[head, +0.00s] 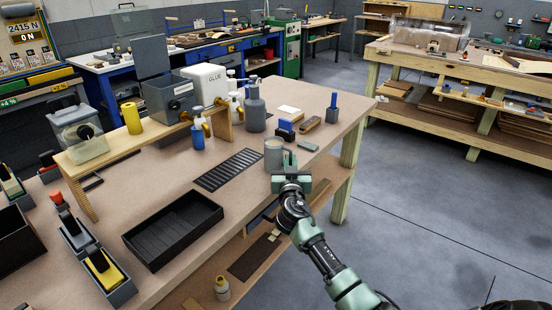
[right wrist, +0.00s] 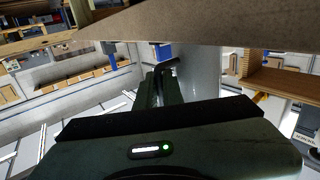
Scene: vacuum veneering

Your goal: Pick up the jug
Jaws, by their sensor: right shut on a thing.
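The jug (head: 273,153) is a grey cylinder at the right front edge of the workbench, upright in the head view. My right gripper (head: 290,163) reaches it from the front right and is shut on its handle side. In the right wrist view the grey jug wall (right wrist: 200,72) stands just beyond my right gripper (right wrist: 160,80), with a dark handle part between the fingers. I cannot tell whether the jug's base touches the bench. My left gripper is not in view.
On the workbench (head: 270,205) are a black slatted mat (head: 229,170), a black tray (head: 172,229), and a wooden rack with bottles behind. Floor to the right is clear.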

